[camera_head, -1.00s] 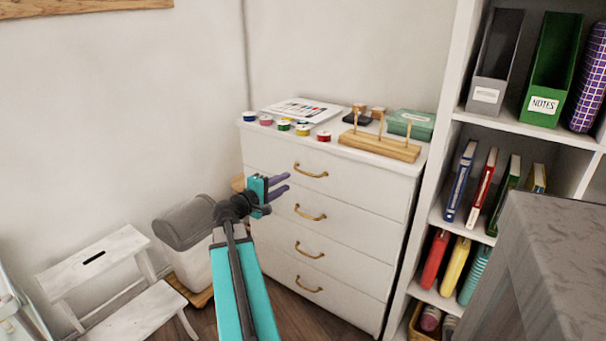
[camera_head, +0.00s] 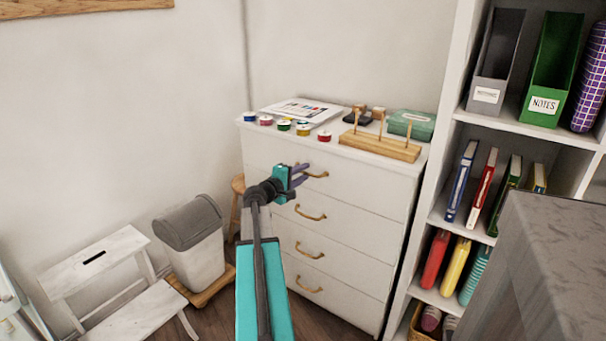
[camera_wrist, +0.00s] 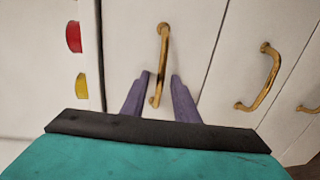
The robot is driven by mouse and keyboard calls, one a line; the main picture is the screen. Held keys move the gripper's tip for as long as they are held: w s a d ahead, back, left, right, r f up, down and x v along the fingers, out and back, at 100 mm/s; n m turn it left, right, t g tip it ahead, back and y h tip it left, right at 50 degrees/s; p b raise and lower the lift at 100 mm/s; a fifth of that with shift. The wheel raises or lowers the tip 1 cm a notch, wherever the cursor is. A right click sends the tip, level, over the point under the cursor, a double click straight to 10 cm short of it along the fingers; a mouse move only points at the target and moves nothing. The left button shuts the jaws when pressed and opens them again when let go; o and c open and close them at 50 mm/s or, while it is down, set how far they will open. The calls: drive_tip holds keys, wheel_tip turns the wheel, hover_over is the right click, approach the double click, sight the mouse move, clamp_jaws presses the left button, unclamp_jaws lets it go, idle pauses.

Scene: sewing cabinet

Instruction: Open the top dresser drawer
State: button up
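The white dresser (camera_head: 345,247) has several drawers, each with a brass handle, and all look closed. The top drawer's handle (camera_head: 316,174) is partly hidden behind my gripper (camera_head: 303,173) in the head view. In the wrist view the top handle (camera_wrist: 163,60) runs upright, and its lower end lies between the two purple fingers of my gripper (camera_wrist: 159,80). The fingers are apart, one on each side of the handle, with gaps showing. I cannot tell how far the fingertips reach in depth. The second drawer's handle (camera_wrist: 265,78) is to the right in the wrist view.
Thread spools (camera_head: 303,130), a wooden spool rack (camera_head: 380,145) and a green box (camera_head: 411,124) sit on the dresser top. A bookshelf (camera_head: 498,122) stands close at the right. A trash bin (camera_head: 196,258) and a white step stool (camera_head: 92,257) stand at the left.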

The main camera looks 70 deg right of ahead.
drive_tip(key=shift+s+d, duration=0.15)
drive_tip(key=shift+d, duration=0.15)
clamp_jaws()
idle(1.4)
